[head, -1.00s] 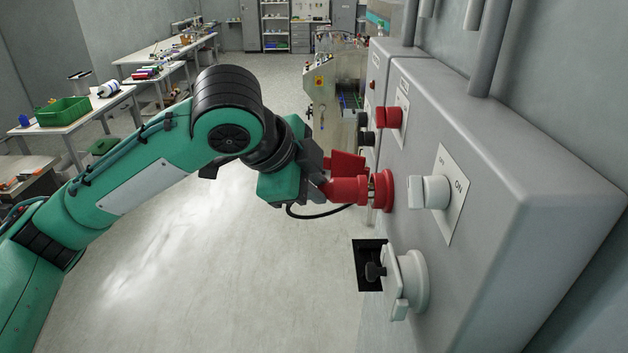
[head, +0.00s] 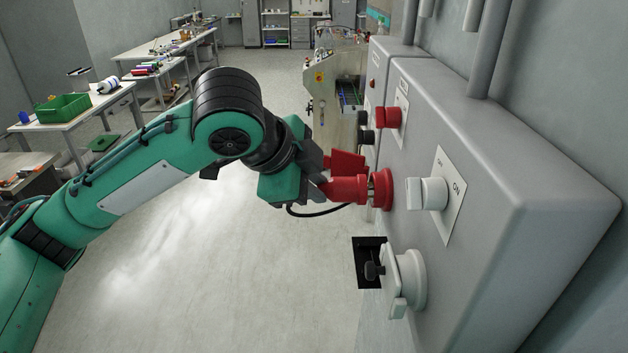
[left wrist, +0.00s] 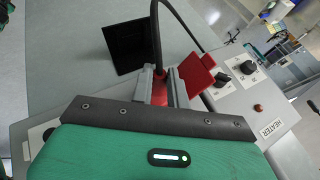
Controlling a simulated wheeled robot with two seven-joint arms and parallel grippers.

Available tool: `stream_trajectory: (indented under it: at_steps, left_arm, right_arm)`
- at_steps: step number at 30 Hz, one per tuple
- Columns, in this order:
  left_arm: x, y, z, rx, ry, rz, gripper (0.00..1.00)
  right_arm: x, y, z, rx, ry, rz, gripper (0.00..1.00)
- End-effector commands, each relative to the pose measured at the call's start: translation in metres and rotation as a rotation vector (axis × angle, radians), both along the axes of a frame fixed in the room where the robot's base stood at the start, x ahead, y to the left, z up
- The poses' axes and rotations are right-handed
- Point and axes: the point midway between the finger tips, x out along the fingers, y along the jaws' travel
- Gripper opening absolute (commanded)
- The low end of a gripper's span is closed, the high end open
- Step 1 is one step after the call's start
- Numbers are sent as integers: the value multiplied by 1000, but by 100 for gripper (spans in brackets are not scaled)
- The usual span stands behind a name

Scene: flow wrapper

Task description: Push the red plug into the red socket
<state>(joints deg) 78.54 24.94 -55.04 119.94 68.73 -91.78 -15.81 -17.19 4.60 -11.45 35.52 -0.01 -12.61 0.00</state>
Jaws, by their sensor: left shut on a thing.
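The red plug (head: 346,189) points at the grey cabinet in the head view. My left gripper (head: 325,187) is shut on it, and a black cable hangs from the plug. The red socket (head: 382,189) sticks out of the cabinet face, and its red lid (head: 347,164) stands open behind the plug. The plug's front end is at the socket mouth, with metal pins showing in a small gap between them. In the left wrist view the plug (left wrist: 159,92) shows between the grey fingers, and the lid (left wrist: 196,72) is beside them. My right gripper is not in view.
The grey cabinet (head: 490,180) carries a white ON switch (head: 430,194), a red knob (head: 388,118) and a white round fitting (head: 407,280) below the socket. A green bin (head: 62,107) stands on a far table. The floor left of the cabinet is clear.

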Motion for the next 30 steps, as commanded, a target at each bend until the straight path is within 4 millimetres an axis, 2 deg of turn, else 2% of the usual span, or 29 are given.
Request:
stream_trajectory:
  at_steps: [28, 29, 30]
  left_arm:
    - [0, -10, 1, -1, 1, 0, 0]
    - [0, -10, 0, -1, 1, 0, 18]
    - [0, -10, 0, -2, 1, 1, 26]
  right_arm:
    - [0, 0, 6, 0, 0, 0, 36]
    - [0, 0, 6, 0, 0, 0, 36]
    - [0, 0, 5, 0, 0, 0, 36]
